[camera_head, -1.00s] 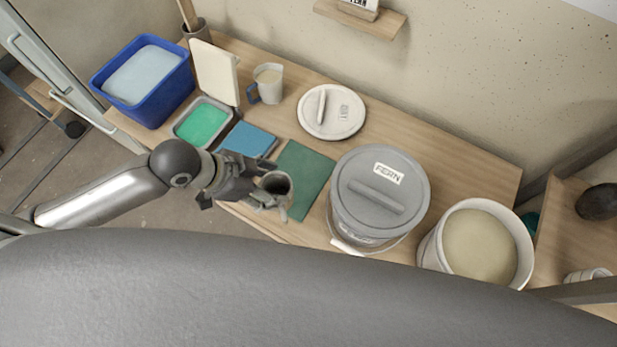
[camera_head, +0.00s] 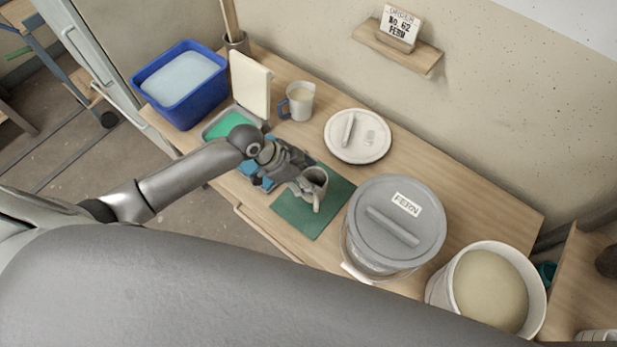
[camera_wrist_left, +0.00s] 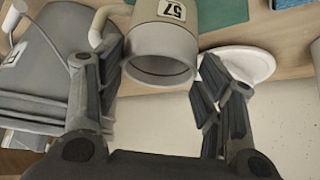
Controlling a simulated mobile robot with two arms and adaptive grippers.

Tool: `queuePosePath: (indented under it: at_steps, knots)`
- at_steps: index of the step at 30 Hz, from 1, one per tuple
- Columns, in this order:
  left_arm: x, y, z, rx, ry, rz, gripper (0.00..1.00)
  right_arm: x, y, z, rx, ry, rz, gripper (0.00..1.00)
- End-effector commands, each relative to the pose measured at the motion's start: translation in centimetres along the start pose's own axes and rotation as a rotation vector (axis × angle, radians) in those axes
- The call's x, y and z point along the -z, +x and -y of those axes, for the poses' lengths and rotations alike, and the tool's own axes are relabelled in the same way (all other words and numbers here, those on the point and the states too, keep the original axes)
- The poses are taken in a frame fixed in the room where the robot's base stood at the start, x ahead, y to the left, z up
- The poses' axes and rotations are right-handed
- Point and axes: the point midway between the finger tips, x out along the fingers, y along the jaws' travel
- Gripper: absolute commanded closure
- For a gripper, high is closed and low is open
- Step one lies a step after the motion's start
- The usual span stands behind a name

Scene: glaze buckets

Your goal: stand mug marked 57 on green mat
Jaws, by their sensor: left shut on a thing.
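The mug marked 57 (camera_wrist_left: 160,42) is grey-beige with a white label and a pale handle. In the left wrist view it is between the fingers of my left gripper (camera_wrist_left: 163,75), with its open mouth facing the camera. In the head view the mug (camera_head: 314,184) appears over the green mat (camera_head: 299,219), held by my left gripper (camera_head: 303,181) coming in from the left. I cannot tell whether its base touches the mat. The mat's corner also shows in the left wrist view (camera_wrist_left: 225,10). My right gripper is not in view.
A lidded grey bucket labelled FERN (camera_head: 397,225) stands right of the mat, with an open bucket (camera_head: 490,285) beyond. A blue mat (camera_head: 255,182) lies left under my gripper. A round lid (camera_head: 357,137), another mug (camera_head: 299,101) and a blue tub (camera_head: 182,84) stand behind.

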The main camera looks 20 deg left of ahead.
Motion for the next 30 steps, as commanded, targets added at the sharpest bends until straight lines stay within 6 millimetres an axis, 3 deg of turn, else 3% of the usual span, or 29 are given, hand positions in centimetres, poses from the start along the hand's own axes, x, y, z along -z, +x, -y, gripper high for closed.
queuePosePath:
  at_steps: [8,15,28,29,30]
  knots:
    - [-0.2,1.6,1.2,0.001,-0.002,-0.003,0.88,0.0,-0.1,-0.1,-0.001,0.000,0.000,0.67]
    - [-1.7,3.7,1.0,0.001,-0.001,-0.003,0.88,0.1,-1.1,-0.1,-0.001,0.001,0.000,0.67]
    - [-2.2,4.3,1.0,0.002,0.001,-0.002,0.88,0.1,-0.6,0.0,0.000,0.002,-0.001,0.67]
    - [-2.2,4.2,1.0,0.001,0.000,0.000,0.34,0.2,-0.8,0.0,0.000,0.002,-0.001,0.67]
    - [-2.2,4.2,1.0,0.001,0.000,0.000,0.29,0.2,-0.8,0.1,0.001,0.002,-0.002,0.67]
